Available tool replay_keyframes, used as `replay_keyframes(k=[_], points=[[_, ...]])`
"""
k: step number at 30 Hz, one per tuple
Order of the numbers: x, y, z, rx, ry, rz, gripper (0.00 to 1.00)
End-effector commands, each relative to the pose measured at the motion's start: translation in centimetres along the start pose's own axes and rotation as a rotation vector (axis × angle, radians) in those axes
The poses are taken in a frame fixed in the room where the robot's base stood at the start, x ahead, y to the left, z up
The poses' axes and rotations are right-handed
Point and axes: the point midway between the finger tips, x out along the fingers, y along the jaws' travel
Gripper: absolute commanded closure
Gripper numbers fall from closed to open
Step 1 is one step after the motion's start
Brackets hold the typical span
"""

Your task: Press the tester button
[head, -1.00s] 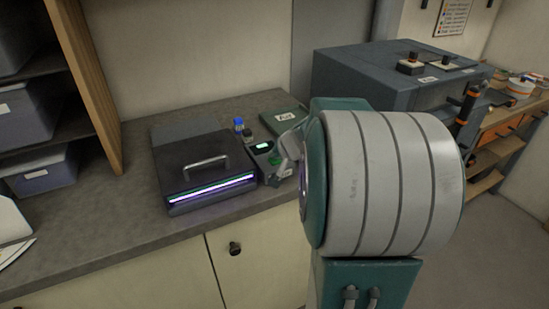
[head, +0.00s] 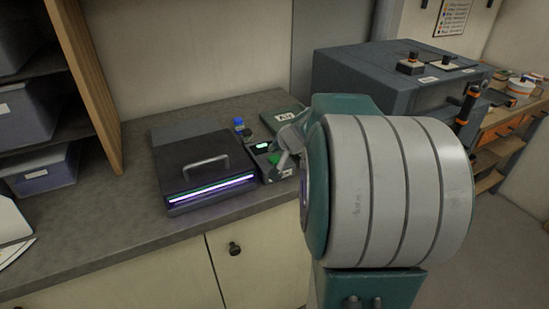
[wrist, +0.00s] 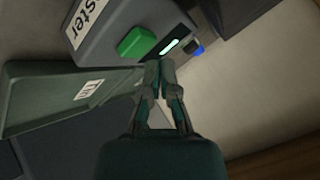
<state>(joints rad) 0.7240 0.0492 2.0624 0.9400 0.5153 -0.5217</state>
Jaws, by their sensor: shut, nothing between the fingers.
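The tester (head: 268,160) is a small dark grey box on the counter, just right of the black lamp box. It has a lit green display and a green button (head: 274,159). In the wrist view the tester (wrist: 105,48) fills the upper middle, with part of its label readable as "ster" and the square green button (wrist: 137,42) in plain sight. My gripper (wrist: 160,66) is shut and empty, its tips below and right of the button in that view. In the head view my gripper (head: 283,158) is at the tester's right side, partly hidden by my arm. I cannot tell whether it touches.
The black lamp box (head: 190,165) with a handle and glowing slot stands left of the tester. A blue-capped bottle (head: 239,124) is behind it. A green labelled case (head: 284,117) lies behind right. The counter's front left (head: 95,235) is clear.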

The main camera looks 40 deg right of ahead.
Motion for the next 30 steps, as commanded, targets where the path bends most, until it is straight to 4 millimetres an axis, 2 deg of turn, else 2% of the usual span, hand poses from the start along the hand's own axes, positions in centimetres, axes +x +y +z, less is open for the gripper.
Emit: replay_keyframes(k=[16,30], points=[[-3.1,-2.3,-2.4,-0.002,0.003,-0.001,1.00],[-3.4,-2.5,-2.5,0.000,0.001,0.000,1.00]])
